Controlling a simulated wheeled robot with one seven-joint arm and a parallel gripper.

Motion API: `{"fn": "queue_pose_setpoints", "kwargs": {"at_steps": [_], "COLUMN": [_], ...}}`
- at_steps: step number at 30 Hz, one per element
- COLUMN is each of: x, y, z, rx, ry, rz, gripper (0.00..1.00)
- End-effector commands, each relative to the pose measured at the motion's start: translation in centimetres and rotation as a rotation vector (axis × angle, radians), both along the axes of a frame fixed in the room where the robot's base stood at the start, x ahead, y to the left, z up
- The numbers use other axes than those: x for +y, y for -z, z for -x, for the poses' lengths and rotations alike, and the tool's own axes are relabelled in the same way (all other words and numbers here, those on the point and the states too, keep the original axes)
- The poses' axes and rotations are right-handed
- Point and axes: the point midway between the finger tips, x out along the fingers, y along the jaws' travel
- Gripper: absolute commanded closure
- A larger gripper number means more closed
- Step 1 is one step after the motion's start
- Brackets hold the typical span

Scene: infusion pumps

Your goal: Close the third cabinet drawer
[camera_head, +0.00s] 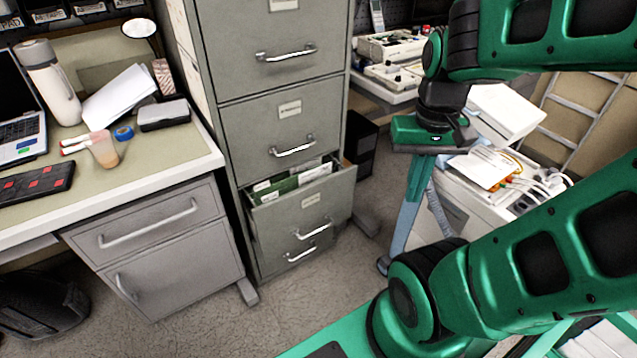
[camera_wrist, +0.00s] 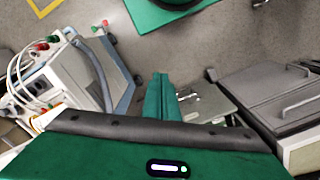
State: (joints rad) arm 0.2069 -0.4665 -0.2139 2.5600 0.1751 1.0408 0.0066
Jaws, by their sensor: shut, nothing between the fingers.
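A tall grey filing cabinet (camera_head: 230,150) stands at the centre of the head view. Its third drawer from the top in view (camera_head: 315,208) is pulled partly out, with files (camera_head: 290,182) showing inside. In the wrist view a grey front with a metal handle (camera_wrist: 188,97) shows just right of my fingers; it appears to be this drawer. My gripper (camera_head: 415,188) points down to the right of the open drawer, apart from it in the head view. Its green fingers are together and empty in the wrist view (camera_wrist: 160,82).
A desk (camera_head: 190,160) with a laptop, cup and papers, and drawers beneath, stands left of the cabinet. A medical cart with cables (camera_head: 490,185) stands right of my gripper and shows in the wrist view (camera_wrist: 65,75). Bare floor (camera_head: 330,285) lies before the cabinet.

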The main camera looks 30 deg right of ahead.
Motion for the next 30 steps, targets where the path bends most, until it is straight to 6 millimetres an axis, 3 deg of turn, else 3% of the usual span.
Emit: {"fn": "queue_pose_setpoints", "kwargs": {"at_steps": [15, 20, 30], "x": [-0.3, -0.8, -4.0], "y": [-0.1, 2.0, 10.1], "z": [0.7, -2.6, -11.3], "rx": [-0.019, -0.043, -0.197], "ry": [0.005, 0.022, 0.141], "rz": [0.006, 0.017, -0.010], "gripper": [1.00, 1.00, 1.00]}}
